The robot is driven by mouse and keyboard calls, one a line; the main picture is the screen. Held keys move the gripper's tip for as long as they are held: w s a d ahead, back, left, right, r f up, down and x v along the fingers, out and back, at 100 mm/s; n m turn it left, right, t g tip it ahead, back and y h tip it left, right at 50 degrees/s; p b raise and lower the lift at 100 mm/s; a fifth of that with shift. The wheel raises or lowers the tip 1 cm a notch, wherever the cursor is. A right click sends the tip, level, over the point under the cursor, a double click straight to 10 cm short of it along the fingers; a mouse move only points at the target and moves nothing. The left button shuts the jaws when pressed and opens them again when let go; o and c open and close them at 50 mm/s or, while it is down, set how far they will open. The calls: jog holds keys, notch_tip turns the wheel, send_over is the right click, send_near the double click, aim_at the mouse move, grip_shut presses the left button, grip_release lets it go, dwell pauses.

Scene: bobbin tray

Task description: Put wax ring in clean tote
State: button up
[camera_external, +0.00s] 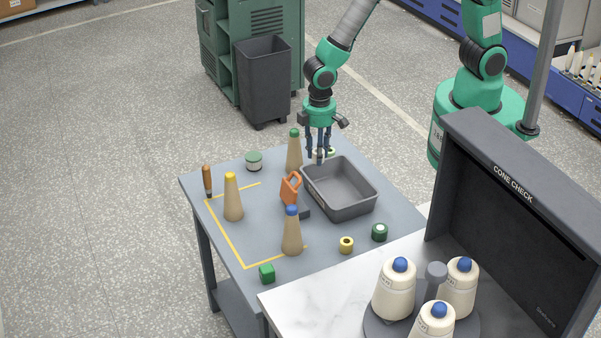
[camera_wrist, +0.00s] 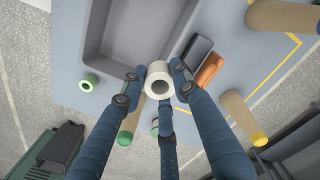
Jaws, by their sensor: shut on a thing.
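My gripper (camera_external: 319,155) has its fingers closed around a cream-white ring with a round hole, the wax ring (camera_wrist: 160,84), seen hole-on in the wrist view. In the external view the fingers mostly hide it. The open grey tote (camera_external: 363,211) stands on the table, and my gripper points down near its back left corner. In the wrist view the tote (camera_wrist: 91,37) lies at the upper left, and the ring overlaps its edge. The ring's exact height above the table is unclear. The visible tote floor is bare.
A green-topped cone (camera_external: 294,155) stands close left of my gripper. An orange object (camera_external: 290,188) and a blue-topped cone (camera_external: 292,235) stand left of the tote. A yellow ring (camera_external: 346,245) and dark green ring (camera_external: 379,232) lie in front of it.

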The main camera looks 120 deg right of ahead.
jog(key=s+a+p, duration=0.2)
jog(key=s+a, duration=0.1)
jog(key=s, duration=0.3)
send_over(338, 197)
jog(key=shift+f, duration=2.35)
jog(key=shift+f, duration=0.1)
jog(key=shift+f+b, duration=0.55)
jog(key=shift+f, duration=2.5)
jog(key=shift+f, duration=1.9)
jog(key=shift+f+b, duration=0.1)
jog(key=shift+b, duration=0.2)
